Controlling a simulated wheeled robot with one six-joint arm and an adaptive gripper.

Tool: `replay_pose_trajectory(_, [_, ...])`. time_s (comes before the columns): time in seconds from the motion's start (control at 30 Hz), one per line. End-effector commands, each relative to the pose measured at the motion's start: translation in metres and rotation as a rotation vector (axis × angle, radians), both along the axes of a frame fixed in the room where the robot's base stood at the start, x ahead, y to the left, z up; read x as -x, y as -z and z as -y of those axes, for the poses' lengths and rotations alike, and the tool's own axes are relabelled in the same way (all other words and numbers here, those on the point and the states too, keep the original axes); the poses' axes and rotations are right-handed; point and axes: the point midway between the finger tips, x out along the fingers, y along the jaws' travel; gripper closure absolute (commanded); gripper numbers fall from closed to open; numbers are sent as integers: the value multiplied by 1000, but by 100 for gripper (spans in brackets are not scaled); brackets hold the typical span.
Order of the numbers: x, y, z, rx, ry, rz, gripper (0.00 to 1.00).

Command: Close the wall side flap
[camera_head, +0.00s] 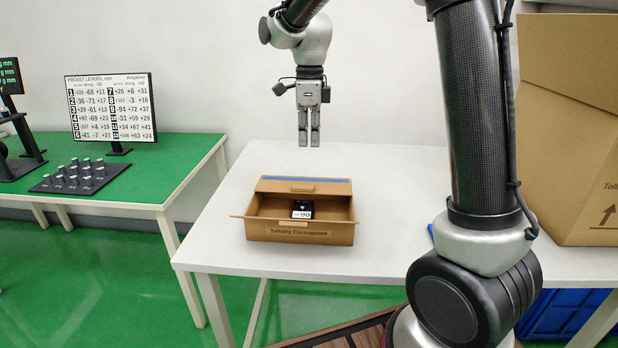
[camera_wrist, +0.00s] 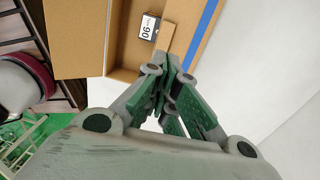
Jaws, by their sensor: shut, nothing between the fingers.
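An open brown cardboard box (camera_head: 345,236) sits on the white table. Its wall side flap (camera_head: 270,185) stands up along the back edge, with a blue strip along its top and a small tab at its middle. In the wrist view the same flap (camera_wrist: 186,42) shows with its blue strip at the upper middle. A small black and white item marked 90 (camera_head: 302,209) lies inside the box; it also shows in the wrist view (camera_wrist: 149,27). My gripper (camera_head: 309,143) points down, shut and empty, above and behind the box, apart from the flap.
A large cardboard box (camera_head: 570,130) stands at the right of the white table (camera_head: 215,240). A green table (camera_head: 150,180) at left holds a number board (camera_head: 110,106) and a black tray of knobs (camera_head: 80,177). The white table is clear around the open box.

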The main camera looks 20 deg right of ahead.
Motion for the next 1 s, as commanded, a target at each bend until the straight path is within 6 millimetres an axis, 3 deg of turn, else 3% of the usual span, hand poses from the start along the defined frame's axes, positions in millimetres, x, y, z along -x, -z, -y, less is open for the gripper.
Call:
replay_pose_trajectory(0.3, [5,69,-1,2,-2,-4,100])
replay_pose_trajectory(0.5, [7,99,-2,1,-3,-2,100])
replay_pose_trajectory(0.7, [7,110,-3,1,-3,0,100])
replay_pose_trajectory(1.0, [7,111,-3,1,-3,1,100])
